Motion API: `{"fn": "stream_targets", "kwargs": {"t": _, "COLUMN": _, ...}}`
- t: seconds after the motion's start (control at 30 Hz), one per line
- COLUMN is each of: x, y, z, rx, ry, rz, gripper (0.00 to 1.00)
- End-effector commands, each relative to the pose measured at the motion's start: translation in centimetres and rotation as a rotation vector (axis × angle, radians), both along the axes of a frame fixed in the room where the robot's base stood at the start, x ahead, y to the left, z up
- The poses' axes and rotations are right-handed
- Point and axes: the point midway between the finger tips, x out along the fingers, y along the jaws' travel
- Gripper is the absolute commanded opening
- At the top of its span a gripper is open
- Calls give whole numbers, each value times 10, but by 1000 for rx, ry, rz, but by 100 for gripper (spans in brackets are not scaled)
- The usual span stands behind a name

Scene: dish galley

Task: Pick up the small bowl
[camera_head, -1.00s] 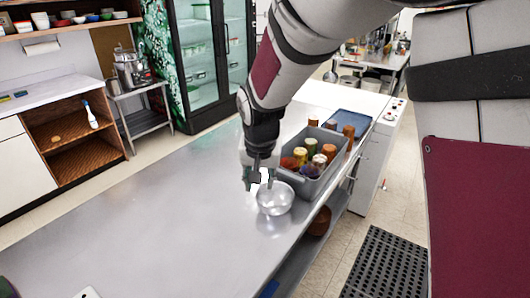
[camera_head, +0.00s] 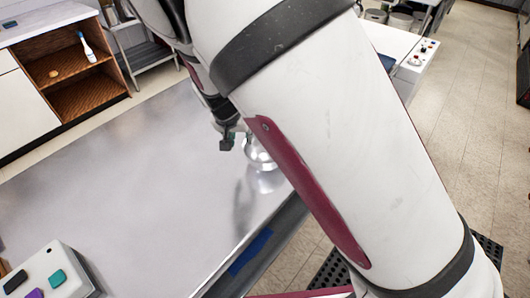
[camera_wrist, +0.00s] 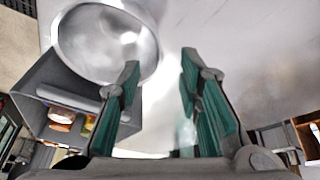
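The small bowl (camera_head: 258,153) is a shiny, clear or metallic bowl at the metal counter's right edge, partly hidden by my arm in the head view. In the wrist view the bowl (camera_wrist: 106,42) fills the upper left, its round opening showing. My gripper (camera_head: 226,143) is low over the counter, just left of the bowl. In the wrist view my gripper (camera_wrist: 160,65) has its two green-padded fingers apart, with nothing seen between them. The left finger overlaps the bowl's right rim in the picture; I cannot tell whether they touch.
The metal counter (camera_head: 120,180) is mostly clear. A pale box with coloured buttons (camera_head: 45,275) stands at its near left corner. A grey bin (camera_wrist: 50,90) with jars is beside the bowl in the wrist view. My arm hides the counter's right side.

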Motion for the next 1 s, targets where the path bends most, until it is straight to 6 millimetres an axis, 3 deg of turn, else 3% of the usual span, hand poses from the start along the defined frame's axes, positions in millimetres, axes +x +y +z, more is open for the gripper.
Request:
{"fn": "stream_targets", "kwargs": {"t": 0.1, "x": 8, "y": -2, "z": -17, "rx": 0, "ry": 1, "rz": 0, "gripper": 32}}
{"fn": "stream_targets", "kwargs": {"t": 0.53, "x": 13, "y": -6, "z": -32, "rx": 1, "ry": 1, "rz": -1, "gripper": 32}}
{"fn": "stream_targets", "kwargs": {"t": 1.0, "x": 28, "y": -14, "z": -72, "rx": 0, "ry": 1, "rz": 0, "gripper": 32}}
